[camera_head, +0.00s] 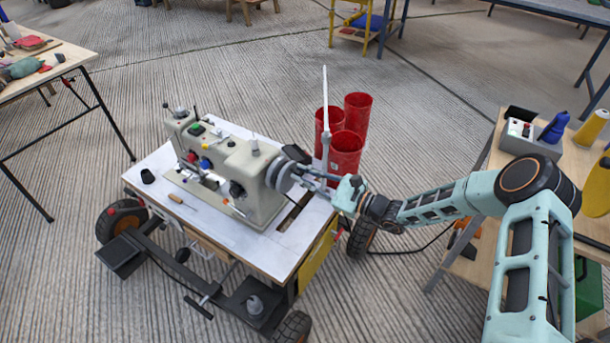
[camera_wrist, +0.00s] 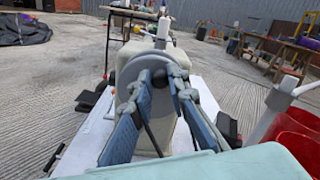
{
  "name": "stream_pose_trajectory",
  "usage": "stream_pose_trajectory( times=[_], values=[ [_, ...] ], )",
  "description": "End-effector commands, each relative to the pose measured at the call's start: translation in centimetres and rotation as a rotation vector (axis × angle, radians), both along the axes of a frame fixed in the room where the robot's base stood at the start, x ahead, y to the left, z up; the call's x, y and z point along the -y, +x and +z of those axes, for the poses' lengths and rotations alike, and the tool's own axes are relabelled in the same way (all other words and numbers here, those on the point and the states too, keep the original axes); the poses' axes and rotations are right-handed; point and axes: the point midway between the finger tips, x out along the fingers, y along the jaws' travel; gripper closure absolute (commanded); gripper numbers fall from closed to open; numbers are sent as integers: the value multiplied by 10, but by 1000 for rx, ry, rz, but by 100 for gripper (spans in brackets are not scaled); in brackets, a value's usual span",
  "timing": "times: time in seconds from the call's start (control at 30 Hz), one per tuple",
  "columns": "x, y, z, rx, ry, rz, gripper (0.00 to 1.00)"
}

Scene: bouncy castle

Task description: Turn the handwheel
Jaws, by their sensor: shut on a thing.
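The sewing machine (camera_head: 235,170) is cream-coloured and stands on a white-topped wheeled cart (camera_head: 150,165). Its grey round handwheel (camera_head: 279,174) is on the machine's right end in the head view. In the wrist view the handwheel (camera_wrist: 130,68) is straight ahead, its disc partly covered by my fingers. My gripper (camera_head: 305,174) reaches in from the right at the wheel. In the wrist view the two blue-grey fingers of my gripper (camera_wrist: 166,82) converge at the wheel and are shut on it. The exact contact points are partly hidden.
Several red cylinders (camera_head: 346,150) stand just behind my gripper, near a thin white upright post (camera_head: 325,100). A wooden workbench (camera_head: 570,165) with tools is at right. Another table (camera_head: 50,60) is at upper left. Concrete floor (camera_head: 250,60) is open behind the cart.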

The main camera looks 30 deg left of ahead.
Motion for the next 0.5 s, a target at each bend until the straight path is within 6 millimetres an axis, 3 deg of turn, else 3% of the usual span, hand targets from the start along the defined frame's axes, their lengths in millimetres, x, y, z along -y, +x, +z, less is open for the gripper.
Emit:
stream_pose_trajectory(
  times=[0.5],
  values=[
    [0,-6,1,175,-15,-1,100]
  ],
)
